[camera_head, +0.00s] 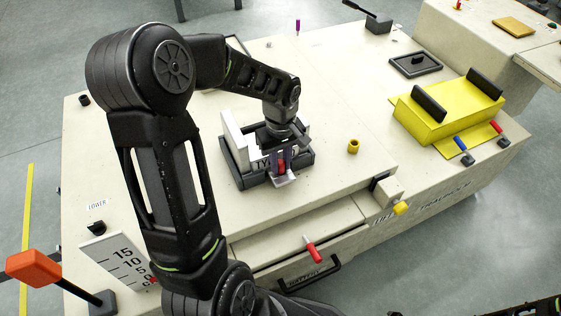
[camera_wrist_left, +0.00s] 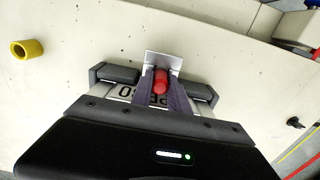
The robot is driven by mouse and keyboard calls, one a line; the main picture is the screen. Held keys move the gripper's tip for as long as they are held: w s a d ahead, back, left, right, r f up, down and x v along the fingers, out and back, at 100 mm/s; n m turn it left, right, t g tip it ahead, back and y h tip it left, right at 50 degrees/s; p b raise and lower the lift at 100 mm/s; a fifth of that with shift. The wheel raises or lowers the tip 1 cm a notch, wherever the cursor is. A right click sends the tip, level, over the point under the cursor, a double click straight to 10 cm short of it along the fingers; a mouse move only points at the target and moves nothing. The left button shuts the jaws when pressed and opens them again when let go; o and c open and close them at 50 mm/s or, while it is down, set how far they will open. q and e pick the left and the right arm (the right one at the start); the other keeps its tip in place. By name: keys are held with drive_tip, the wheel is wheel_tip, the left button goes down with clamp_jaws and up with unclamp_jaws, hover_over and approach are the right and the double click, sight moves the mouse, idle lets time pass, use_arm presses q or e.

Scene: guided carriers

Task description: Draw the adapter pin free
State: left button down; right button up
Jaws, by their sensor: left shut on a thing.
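My left gripper (camera_head: 281,160) is shut on a red pin (camera_head: 282,168) at the front of a white block (camera_head: 234,130). In the left wrist view the red pin (camera_wrist_left: 161,82) stands between the two fingers of the left gripper (camera_wrist_left: 162,88), by a light metal plate (camera_wrist_left: 164,61). The block sits in a dark grey frame (camera_head: 238,180) on the table and bears a partly covered "TY" label. The fingers hide the pin's lower end, so I cannot tell how deep it sits. My right gripper is not in view.
A yellow ring (camera_head: 353,146) lies right of the frame. A yellow block with black handles (camera_head: 430,122) stands farther right, near a dark tray (camera_head: 415,64). A red-handled lever (camera_head: 312,250) juts from the table front. An orange-ended lever (camera_head: 33,267) is at lower left.

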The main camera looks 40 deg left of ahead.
use_arm(q)
drive_tip(key=shift+r, duration=0.2)
drive_tip(key=shift+r+p, duration=1.2)
drive_tip(key=shift+r, duration=0.15)
drive_tip(key=shift+r, duration=0.1)
drive_tip(key=shift+r+p, duration=1)
drive_tip(key=shift+r, duration=0.15)
drive_tip(key=shift+r+p, duration=1.6)
drive_tip(key=shift+r, duration=0.4)
